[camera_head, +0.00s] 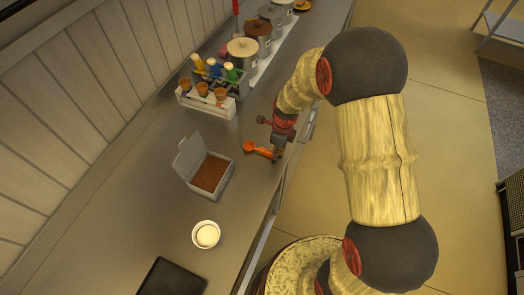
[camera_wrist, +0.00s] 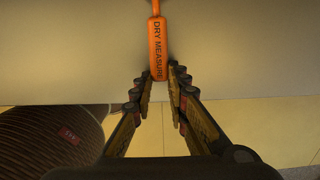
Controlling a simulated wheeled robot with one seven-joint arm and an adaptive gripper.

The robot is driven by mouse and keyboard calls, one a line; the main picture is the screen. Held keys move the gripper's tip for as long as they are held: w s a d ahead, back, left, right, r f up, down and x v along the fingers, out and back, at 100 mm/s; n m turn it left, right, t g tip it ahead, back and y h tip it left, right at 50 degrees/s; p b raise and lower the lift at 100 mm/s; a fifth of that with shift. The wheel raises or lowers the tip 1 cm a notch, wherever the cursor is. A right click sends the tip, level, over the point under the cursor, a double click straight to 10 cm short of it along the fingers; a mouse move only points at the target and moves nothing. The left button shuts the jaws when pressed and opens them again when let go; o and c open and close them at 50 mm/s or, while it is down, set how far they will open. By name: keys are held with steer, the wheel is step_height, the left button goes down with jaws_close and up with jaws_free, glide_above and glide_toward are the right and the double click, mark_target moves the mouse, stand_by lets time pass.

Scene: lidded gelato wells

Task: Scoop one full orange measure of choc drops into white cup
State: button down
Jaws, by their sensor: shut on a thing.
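My gripper (camera_head: 279,151) is shut on the handle of the orange measure (camera_head: 250,146), near the counter's right edge. In the wrist view the measure's orange handle (camera_wrist: 158,48), lettered "DRY MEASURE", runs up from between the fingertips (camera_wrist: 161,82); its bowl is out of that view. In the head view the bowl points left, toward the open box. Whether the measure touches the counter I cannot tell. The choc drops (camera_head: 210,174) lie brown in a grey box (camera_head: 212,191) with its lid raised at the left. The white cup (camera_head: 206,235) stands upright nearer me, with pale contents.
A rack (camera_head: 207,102) with cones and coloured bottles stands behind the box. Lidded wells (camera_head: 242,48) line the far counter. A dark flat tray (camera_head: 172,278) lies at the near end. The counter between box and measure is clear.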

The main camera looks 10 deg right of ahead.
steer(key=shift+r, duration=0.1)
steer(key=shift+r+p, duration=0.35)
steer(key=shift+p, duration=0.1)
steer(key=shift+r, duration=0.3)
step_height(320, 180, up, 8)
steer(key=p, duration=0.6)
stand_by(0.5)
stand_by(0.9)
steer(key=shift+d+p, duration=0.1)
steer(key=shift+p, duration=0.25)
